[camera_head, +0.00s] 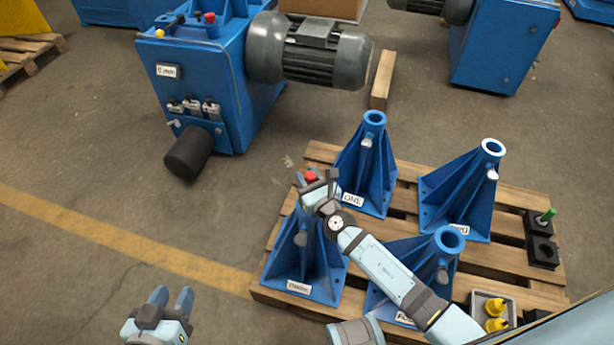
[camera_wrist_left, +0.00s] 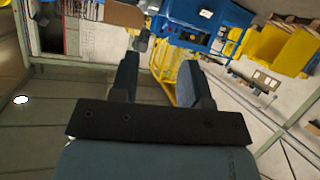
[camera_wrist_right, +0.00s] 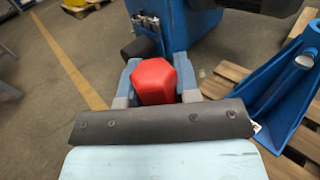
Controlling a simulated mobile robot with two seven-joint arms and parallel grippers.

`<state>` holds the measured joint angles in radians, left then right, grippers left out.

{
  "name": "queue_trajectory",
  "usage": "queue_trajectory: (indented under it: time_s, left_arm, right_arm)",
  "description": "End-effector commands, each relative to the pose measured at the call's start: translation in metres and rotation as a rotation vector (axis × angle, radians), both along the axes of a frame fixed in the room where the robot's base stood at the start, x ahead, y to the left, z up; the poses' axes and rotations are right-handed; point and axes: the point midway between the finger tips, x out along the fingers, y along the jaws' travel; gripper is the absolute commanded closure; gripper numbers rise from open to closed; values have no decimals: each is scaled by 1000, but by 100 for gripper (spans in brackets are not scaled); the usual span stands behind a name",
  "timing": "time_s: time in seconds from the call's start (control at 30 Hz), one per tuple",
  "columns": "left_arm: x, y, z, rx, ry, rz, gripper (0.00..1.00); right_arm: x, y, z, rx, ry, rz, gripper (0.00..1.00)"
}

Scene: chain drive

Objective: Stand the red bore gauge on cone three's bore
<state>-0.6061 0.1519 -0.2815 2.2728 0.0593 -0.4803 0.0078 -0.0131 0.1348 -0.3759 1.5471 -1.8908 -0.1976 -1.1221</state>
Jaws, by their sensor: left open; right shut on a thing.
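The red bore gauge shows as a red hexagonal handle (camera_wrist_right: 153,82) between my right gripper's fingers (camera_wrist_right: 150,90). In the head view its red top (camera_head: 310,177) shows at the tips of my right gripper (camera_head: 314,186), which is shut on it. Cone three (camera_head: 305,255), a blue ribbed stand whose label seems to read THREE, stands directly below that gripper in the picture. Its bore and the gauge's lower end are hidden, so I cannot tell whether they touch. My left gripper (camera_head: 171,299) is open and empty, away from the pallet; its fingers also show in the left wrist view (camera_wrist_left: 158,80).
Cone one (camera_head: 372,165), cone two (camera_head: 465,195) and cone four (camera_head: 440,262) share the wooden pallet (camera_head: 520,188). A green gauge (camera_head: 546,215) stands in a black holder near an empty-looking black socket block (camera_head: 542,253). A grey tray (camera_head: 479,300) holds yellow parts. A blue motor machine (camera_head: 215,75) stands behind.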

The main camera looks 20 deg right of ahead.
Motion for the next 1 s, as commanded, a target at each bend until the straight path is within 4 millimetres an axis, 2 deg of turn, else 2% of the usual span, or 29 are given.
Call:
queue_trajectory:
  time_s: [0.33,0.7,0.73,0.8,0.83,1.0]
  left_arm:
    - [9,-6,17,-26,-59,-8,57]
    - [9,-10,19,-42,-76,-14,57]
    - [9,-10,18,-42,-76,-14,57]
    - [9,-10,18,-42,-75,-14,57]
    - [9,-10,18,-42,-75,-14,57]
    - [8,-9,17,-40,-74,-12,57]
  right_arm:
    - [1,0,-3,1,-4,0,100]
    - [0,1,-7,0,-2,0,100]
    - [-1,0,-10,0,2,1,64]
    - [-1,1,-10,-1,3,1,48]
    - [-1,1,-10,-1,3,1,45]
    - [-1,1,-11,0,4,1,45]
